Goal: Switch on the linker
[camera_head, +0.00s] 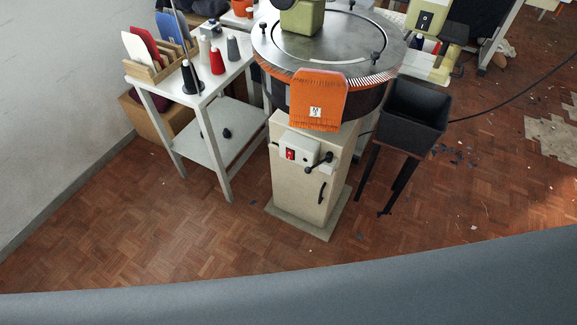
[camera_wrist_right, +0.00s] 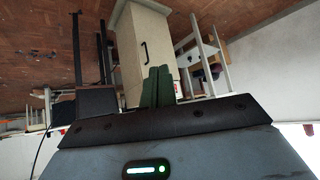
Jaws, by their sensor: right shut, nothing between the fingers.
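The linker is a round metal dial machine (camera_head: 355,52) on a cream cabinet (camera_head: 298,190), with an orange knitted piece (camera_head: 318,88) hanging at its front rim. A pale switch box (camera_head: 309,149) with a red switch (camera_head: 290,154) is on the cabinet's upper front; the switch's position is too small to tell. In the right wrist view the cabinet (camera_wrist_right: 143,50) appears upside down beyond my right gripper (camera_wrist_right: 158,70). Its green fingers are shut and empty, well apart from the cabinet, and hide part of its switch end. My left gripper is not in view.
A white side table (camera_head: 215,90) with yarn cones stands left of the linker. A black bin (camera_head: 414,115) on thin legs stands close on the right. A dark crank handle (camera_head: 319,165) is beside the switch box. The parquet floor in front (camera_head: 190,245) is clear.

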